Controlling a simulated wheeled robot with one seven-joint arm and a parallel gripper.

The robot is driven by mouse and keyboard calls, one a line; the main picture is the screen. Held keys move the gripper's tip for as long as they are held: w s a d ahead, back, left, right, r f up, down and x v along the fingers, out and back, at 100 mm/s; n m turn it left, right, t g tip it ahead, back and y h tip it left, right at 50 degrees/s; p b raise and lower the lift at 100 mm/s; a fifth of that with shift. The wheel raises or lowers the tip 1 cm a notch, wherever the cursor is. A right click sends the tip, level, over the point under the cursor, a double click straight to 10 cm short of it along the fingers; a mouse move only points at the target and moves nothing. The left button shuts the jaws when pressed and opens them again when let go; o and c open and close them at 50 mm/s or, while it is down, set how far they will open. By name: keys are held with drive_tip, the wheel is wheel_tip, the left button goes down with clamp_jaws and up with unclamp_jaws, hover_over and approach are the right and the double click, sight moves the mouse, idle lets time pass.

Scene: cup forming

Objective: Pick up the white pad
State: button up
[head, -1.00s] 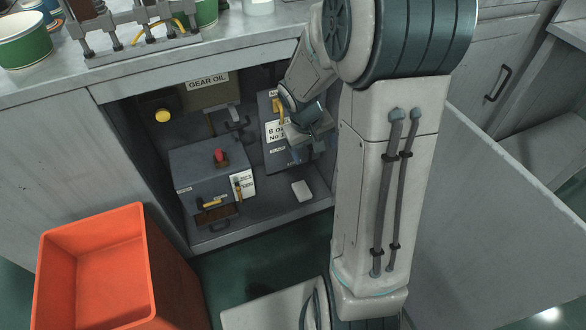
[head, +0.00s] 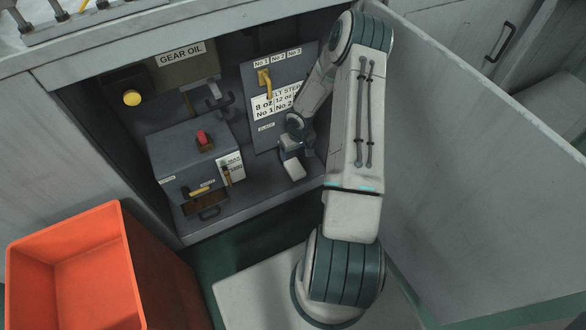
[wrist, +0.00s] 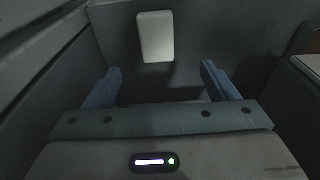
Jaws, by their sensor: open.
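The white pad (head: 293,170) is a small rounded rectangular block on the floor of the open cabinet, near its front right. My gripper (head: 292,148) is inside the cabinet, just behind the pad in the head view, and partly hidden by my wrist. In the wrist view the white pad (wrist: 155,37) lies beyond the fingertips, in line with the gap between them. My gripper (wrist: 160,80) is open there with nothing between its two blue-grey fingers. The pad is apart from both fingers.
A grey box (head: 190,155) with a red knob stands left of the pad. A labelled panel (head: 268,110) with a yellow handle stands behind. The open cabinet door (head: 470,170) is on the right. An orange bin (head: 75,275) stands front left.

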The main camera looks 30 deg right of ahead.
drive_tip(key=b, duration=0.2)
hover_over(295, 167)
drive_tip(key=s, duration=0.1)
wheel_tip(295, 167, down, 7)
drive_tip(key=shift+s+a+r, duration=0.1)
drive_tip(key=shift+s+r, duration=0.05)
drive_tip(key=shift+w+f+b, duration=0.2)
drive_tip(key=shift+f+b, duration=0.15)
drive_tip(key=shift+f, duration=0.6)
drive_tip(key=shift+w+f+b, duration=0.2)
drive_tip(key=shift+f+b, duration=0.2)
drive_tip(key=shift+f, duration=0.6)
drive_tip(key=shift+w+f+b, duration=0.2)
drive_tip(key=shift+f+b, duration=0.15)
drive_tip(key=shift+f, duration=0.6)
drive_tip(key=c, duration=1.1)
